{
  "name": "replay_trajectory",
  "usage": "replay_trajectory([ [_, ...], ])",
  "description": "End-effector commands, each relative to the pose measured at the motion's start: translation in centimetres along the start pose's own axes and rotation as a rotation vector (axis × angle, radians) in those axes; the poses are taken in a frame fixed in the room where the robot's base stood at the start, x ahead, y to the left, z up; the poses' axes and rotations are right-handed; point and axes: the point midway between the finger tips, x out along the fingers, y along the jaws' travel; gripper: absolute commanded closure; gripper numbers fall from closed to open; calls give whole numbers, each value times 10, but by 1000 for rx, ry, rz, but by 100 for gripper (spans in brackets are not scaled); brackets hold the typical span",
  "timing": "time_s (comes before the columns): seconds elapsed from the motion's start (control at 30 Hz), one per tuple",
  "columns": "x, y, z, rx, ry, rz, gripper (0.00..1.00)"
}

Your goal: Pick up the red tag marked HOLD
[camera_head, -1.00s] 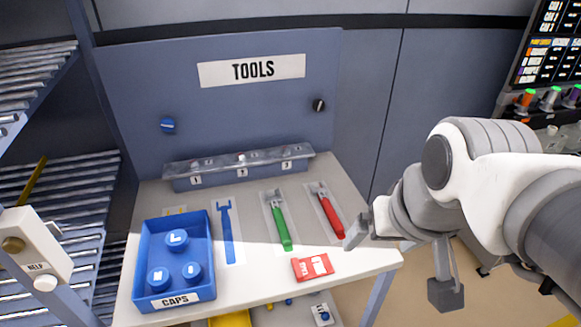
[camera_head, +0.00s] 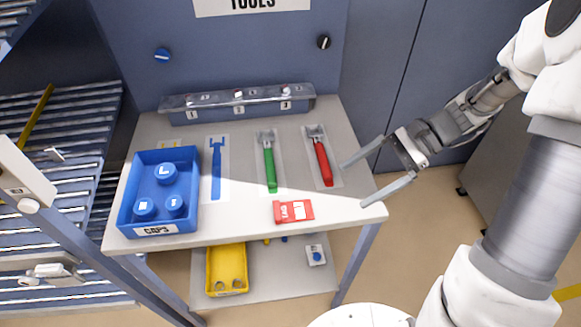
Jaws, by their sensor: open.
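The red tag (camera_head: 294,211) lies flat near the front right edge of the grey table (camera_head: 340,205). It has a white patch and small white lettering, "TAG" on its left part; I cannot read HOLD on it. My gripper (camera_head: 354,186) is open and empty, to the right of the tag, with its two fingers pointing left over the table's right edge. The fingers and the tag are apart. Nothing covers the tag.
A red tool (camera_head: 321,160), green tool (camera_head: 269,163) and blue tool (camera_head: 216,170) lie behind the tag. A blue CAPS tray (camera_head: 133,212) with three caps stands left. A clear-covered rack (camera_head: 237,106) stands at the back. A yellow bin (camera_head: 215,270) sits on the lower shelf.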

Motion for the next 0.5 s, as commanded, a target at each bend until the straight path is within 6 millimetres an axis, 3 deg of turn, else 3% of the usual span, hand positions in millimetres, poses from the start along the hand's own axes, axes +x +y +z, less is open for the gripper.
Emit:
replay_trajectory([
  [0.23, 11, -12, -33, 180, -198, -86, 0],
  [0.37, 14, -15, -39, 215, -239, -105, 0],
  [0.5, 29, -17, -37, 224, -251, -108, 0],
])
